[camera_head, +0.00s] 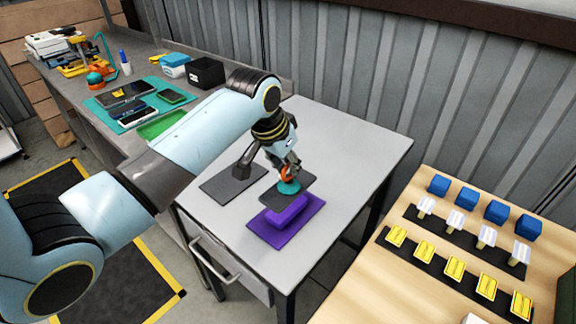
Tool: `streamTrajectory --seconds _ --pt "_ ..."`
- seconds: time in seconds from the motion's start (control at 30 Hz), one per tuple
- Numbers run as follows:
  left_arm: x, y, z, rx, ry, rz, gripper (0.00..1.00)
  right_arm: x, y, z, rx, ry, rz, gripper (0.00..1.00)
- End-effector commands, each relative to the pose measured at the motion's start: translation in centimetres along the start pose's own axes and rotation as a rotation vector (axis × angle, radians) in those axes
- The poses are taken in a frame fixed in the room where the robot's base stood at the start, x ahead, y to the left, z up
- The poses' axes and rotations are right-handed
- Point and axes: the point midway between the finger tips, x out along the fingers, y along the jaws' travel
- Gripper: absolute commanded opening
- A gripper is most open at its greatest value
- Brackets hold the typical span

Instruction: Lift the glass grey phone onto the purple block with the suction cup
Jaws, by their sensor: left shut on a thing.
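My left gripper (287,172) is shut on the suction cup (290,187), which has an orange upper part and a teal cup. The teal cup sits on top of the flat dark grey phone (271,198). The phone is roughly level, at the back edge of the purple block (296,210), and covers part of it. I cannot tell whether the phone touches the block or hangs just above it. The block stands on a flat purple mat (268,228). My right gripper is not in view.
A dark grey mat (222,190) lies left of the phone on the light grey table (350,145). A wooden table (365,290) at the right holds blue blocks (468,200) and yellow pieces (455,268). A cluttered bench (85,112) stands at the back left.

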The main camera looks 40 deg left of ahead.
Motion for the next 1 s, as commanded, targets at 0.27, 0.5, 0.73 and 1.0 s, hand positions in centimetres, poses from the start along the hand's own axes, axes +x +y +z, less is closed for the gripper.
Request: streamTrajectory --seconds 0.27,0.5,0.73,1.0 --pt "0.9 -0.1 0.3 0.000 0.001 -0.001 0.00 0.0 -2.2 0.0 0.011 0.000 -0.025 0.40" --pt "2.8 0.0 1.1 0.000 0.001 0.000 0.00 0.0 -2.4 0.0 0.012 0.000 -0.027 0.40" --pt "4.5 0.0 1.8 0.001 0.001 -0.001 0.00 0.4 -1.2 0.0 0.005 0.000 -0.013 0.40" --pt "5.1 -0.1 2.1 0.001 0.002 -0.001 0.00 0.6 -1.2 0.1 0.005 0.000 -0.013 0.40"
